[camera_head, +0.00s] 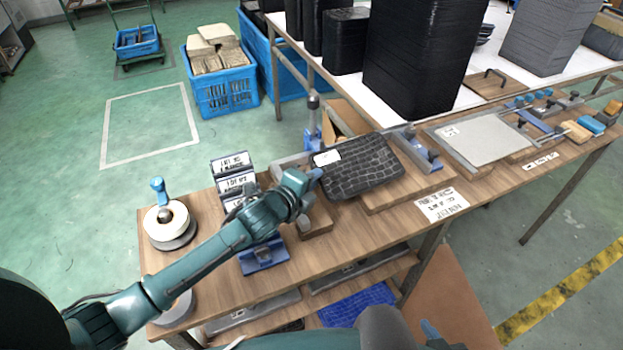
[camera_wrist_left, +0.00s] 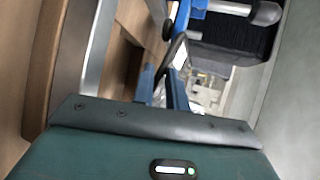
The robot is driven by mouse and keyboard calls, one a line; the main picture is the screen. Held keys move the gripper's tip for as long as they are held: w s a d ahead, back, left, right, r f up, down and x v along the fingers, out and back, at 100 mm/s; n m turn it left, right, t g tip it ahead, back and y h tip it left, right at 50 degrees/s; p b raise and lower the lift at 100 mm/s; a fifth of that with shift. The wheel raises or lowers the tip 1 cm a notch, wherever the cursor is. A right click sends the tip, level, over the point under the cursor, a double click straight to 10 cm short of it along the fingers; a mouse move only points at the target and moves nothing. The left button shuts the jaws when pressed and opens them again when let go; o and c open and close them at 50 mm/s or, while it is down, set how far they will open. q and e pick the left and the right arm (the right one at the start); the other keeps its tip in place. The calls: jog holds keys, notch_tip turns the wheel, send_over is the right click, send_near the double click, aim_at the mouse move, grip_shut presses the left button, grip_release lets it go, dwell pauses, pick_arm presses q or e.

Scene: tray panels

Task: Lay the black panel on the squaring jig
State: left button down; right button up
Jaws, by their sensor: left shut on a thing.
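The black panel (camera_head: 370,172), with a crocodile-like texture and a white label near its upper left corner, is in the head view. My left gripper (camera_head: 316,175) is shut on its left edge. The panel is tilted and overlaps the squaring jig, a wooden board (camera_head: 437,180) with grey metal fences (camera_head: 292,160) along its back and left. The panel hides much of the board; I cannot tell whether they touch. In the left wrist view my left gripper's blue fingers (camera_wrist_left: 163,88) show, with the panel's held edge mostly obscured. My right gripper is not in view.
Labelled blue holders (camera_head: 235,180) and a round spool-like stand (camera_head: 170,223) stand left on the workbench. A post with a blue base (camera_head: 313,125) rises behind the jig. A grey plate (camera_head: 485,139) in a fixture lies to the right. Tall black stacks (camera_head: 420,55) stand behind.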

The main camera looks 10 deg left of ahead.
pick_arm(q)
jog(key=shift+s+f, duration=0.2)
jog(key=shift+f, duration=0.4)
jog(key=c, duration=1.4)
grip_release()
jog(key=shift+w+r, duration=0.1)
jog(key=shift+o, duration=0.4)
jog(key=shift+w+r, duration=0.1)
pick_arm(e)
jog(key=shift+f, duration=0.15)
pick_arm(q)
jog(key=shift+v, duration=1.05)
jog(key=v, duration=1.1)
jog(key=shift+r, duration=0.25)
pick_arm(e)
jog(key=shift+d+f, duration=0.3)
jog(key=shift+f, duration=0.2)
pick_arm(q)
jog(key=shift+d, duration=0.1)
